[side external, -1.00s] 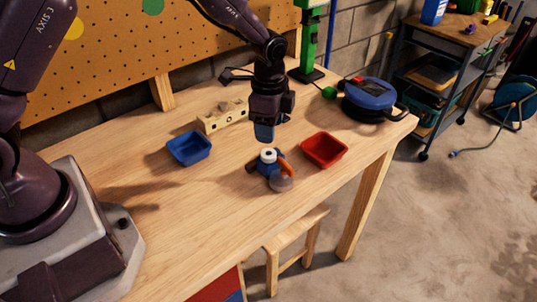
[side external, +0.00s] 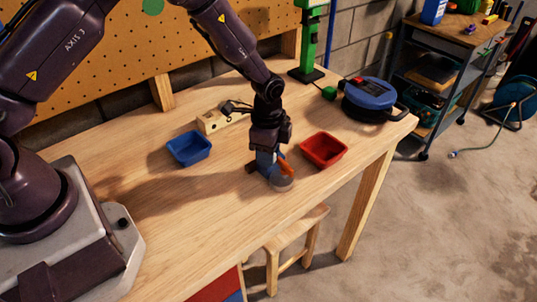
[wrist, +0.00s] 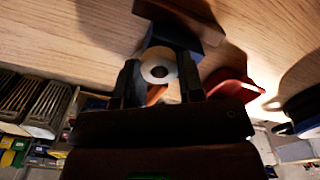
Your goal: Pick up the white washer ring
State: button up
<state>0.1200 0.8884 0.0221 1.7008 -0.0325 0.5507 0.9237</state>
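The white washer ring (wrist: 159,66) shows in the wrist view between the two fingers of my gripper (wrist: 161,80). The fingers stand apart, one on each side of the ring; I cannot tell whether they touch it. A blue piece (wrist: 178,35) lies just behind the ring, and an orange piece (wrist: 156,93) shows partly below it. In the side view my gripper (side external: 268,160) points down into the small cluster on the table and hides the ring. The orange piece (side external: 286,167) and a grey round piece (side external: 282,183) show beside it.
On the wooden table (side external: 190,225), a blue tray (side external: 189,148) stands left of my gripper and a red tray (side external: 323,151) right. A wooden block with holes (side external: 211,121) lies behind. A blue round-lidded thing (side external: 370,96) stands at the right. The front left is clear.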

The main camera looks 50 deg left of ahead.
jog(key=c, duration=0.3)
jog(key=shift+c, duration=0.2)
jog(key=shift+r, duration=0.1)
